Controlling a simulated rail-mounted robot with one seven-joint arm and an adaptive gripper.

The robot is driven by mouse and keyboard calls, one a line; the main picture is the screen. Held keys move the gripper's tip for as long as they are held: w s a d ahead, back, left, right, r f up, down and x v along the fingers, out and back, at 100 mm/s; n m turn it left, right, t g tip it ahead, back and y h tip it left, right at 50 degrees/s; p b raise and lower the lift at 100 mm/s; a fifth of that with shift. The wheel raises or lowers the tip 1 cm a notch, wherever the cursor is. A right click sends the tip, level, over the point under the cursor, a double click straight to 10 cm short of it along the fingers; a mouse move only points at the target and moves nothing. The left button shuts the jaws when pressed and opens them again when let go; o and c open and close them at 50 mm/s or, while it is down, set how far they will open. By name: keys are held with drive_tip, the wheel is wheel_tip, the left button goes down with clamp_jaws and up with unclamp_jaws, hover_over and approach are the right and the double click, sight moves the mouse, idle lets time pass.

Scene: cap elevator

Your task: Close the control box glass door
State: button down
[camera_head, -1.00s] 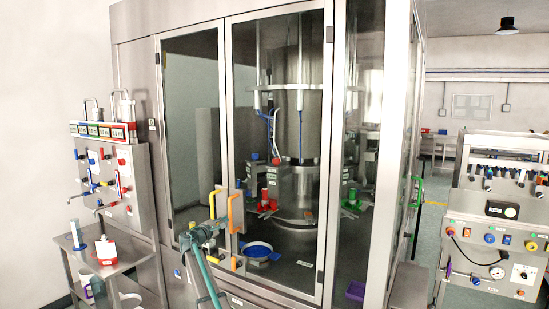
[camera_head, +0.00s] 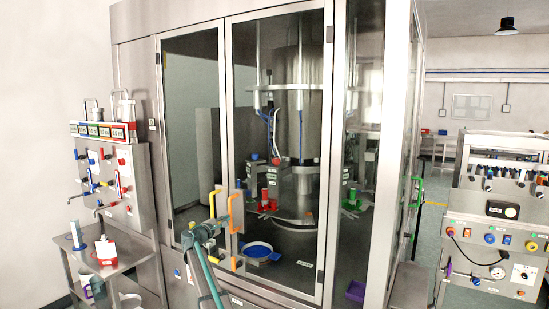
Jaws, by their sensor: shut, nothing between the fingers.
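The control box is a tall steel cabinet with glass doors. The left glass door (camera_head: 190,130) and the right glass door (camera_head: 275,100) appear shut or nearly shut; I cannot tell whether a small gap remains. An orange handle (camera_head: 230,212) and a yellow handle (camera_head: 241,200) stand near where the two doors meet. My gripper (camera_head: 222,221) is shut and empty at the end of my teal arm, low in front of the doors near the orange handle. I cannot tell whether it touches the handle or the door.
A steel side table (camera_head: 115,262) and a panel with several coloured knobs (camera_head: 110,175) stand at the left. A control console (camera_head: 492,235) stands at the right. Inside the cabinet are a blue-rimmed dish (camera_head: 257,250) and red and green parts.

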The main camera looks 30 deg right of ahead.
drive_tip(key=shift+w+d+b, duration=0.3)
drive_tip(key=shift+d+b, duration=0.25)
drive_tip(key=shift+d, duration=0.05)
idle(1.6)
drive_tip(key=shift+a, duration=0.15)
drive_tip(key=shift+b+v, duration=0.6)
drive_tip(key=shift+v, duration=1.85)
